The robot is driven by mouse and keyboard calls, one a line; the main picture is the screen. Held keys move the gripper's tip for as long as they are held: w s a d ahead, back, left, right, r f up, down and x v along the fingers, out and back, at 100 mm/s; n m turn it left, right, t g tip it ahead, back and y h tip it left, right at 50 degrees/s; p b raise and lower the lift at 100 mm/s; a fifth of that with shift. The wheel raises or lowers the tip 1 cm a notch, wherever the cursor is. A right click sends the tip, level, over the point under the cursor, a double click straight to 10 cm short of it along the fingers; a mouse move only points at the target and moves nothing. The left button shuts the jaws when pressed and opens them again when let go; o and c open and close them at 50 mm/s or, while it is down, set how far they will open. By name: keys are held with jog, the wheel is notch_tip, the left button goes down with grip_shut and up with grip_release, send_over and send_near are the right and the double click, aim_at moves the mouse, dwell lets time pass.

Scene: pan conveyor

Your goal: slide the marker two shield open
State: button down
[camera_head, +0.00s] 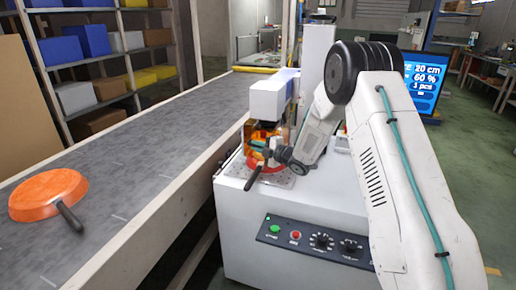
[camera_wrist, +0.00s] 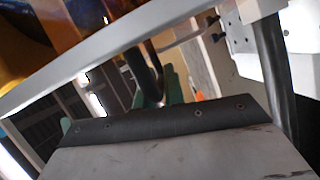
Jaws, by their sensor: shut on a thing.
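The marker two shield (camera_head: 256,131) is an amber see-through panel under the white marking head. It also shows as an amber area at the top left of the wrist view (camera_wrist: 75,14). My gripper (camera_head: 261,146) is at the front of the shield, its green fingers close to the amber panel. In the wrist view, the green fingers (camera_wrist: 160,88) are shut around a dark upright bar (camera_wrist: 138,68), which looks like the shield's handle. A red pan (camera_head: 262,164) sits on the machine plate below my gripper, its dark handle pointing down and left. My arm partly hides the shield's right side.
The white marking machine (camera_head: 300,215) has a front panel with buttons and knobs. To its left runs the grey conveyor (camera_head: 140,140) with an orange pan (camera_head: 47,192) on it. A blue screen (camera_head: 425,82) stands behind my arm. Open floor lies at right.

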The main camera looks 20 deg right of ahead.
notch_tip(320, 180, up, 12)
jog(key=shift+r, duration=0.15)
jog(key=c, duration=1.5)
grip_release()
jog(key=v, duration=0.7)
jog(key=shift+s+d, duration=0.2)
jog(key=shift+s, duration=0.15)
